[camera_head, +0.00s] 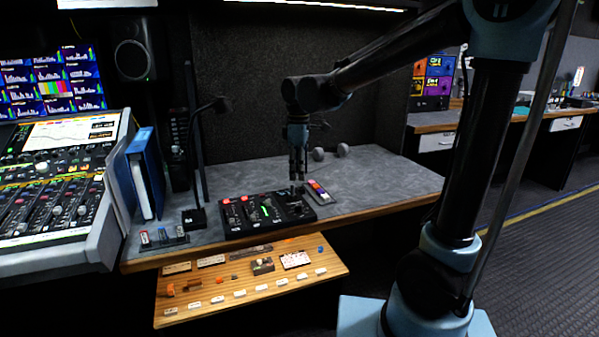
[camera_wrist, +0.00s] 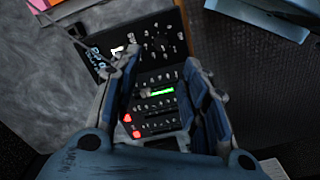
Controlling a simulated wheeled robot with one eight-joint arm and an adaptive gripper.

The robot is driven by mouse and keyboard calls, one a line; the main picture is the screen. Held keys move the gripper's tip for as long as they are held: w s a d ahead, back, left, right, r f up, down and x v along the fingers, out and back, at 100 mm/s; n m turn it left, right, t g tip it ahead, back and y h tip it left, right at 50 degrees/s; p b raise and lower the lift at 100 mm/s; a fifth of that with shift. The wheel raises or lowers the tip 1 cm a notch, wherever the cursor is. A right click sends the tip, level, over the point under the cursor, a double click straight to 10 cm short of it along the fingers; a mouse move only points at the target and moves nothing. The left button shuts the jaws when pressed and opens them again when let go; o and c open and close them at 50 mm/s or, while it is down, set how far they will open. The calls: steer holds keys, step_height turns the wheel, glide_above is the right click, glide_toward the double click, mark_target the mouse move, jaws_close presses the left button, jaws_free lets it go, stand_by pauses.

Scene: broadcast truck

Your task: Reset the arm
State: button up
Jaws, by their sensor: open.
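My arm reaches across the desk in the head view, and my gripper (camera_head: 297,178) points down just above the right end of a black control panel (camera_head: 262,214). In the wrist view my gripper (camera_wrist: 165,85) has its two fingers spread apart, with nothing between them but the view of the panel (camera_wrist: 158,105) below. The panel shows knobs, red lit buttons and a green lit strip. I cannot tell whether the fingertips touch it.
A small device with coloured keys (camera_head: 318,191) lies right of the panel. A wooden drawer (camera_head: 190,312) with small parts juts out below the desk. Blue binders (camera_head: 146,172) and a mixing console (camera_head: 50,200) stand at left. Floor at right is clear.

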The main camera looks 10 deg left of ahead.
steer(key=shift+d, duration=0.1)
steer(key=s+d+f+m+t, duration=0.15)
steer(key=d+m, duration=0.25)
steer(key=d, duration=0.7)
steer(key=s+d+m+g, duration=0.1)
steer(key=s+d+m, duration=0.25)
steer(key=d, duration=0.75)
steer(key=s+d+f+m+t, duration=0.1)
steer(key=s+d+f+m, duration=0.9)
steer(key=d, duration=0.3)
steer(key=shift+s+d+f+t, duration=0.25)
steer(key=shift+d+f+t, duration=0.05)
steer(key=shift+t, duration=0.05)
steer(key=shift+m, duration=0.25)
steer(key=shift+w+f, duration=0.2)
steer(key=shift+w, duration=0.25)
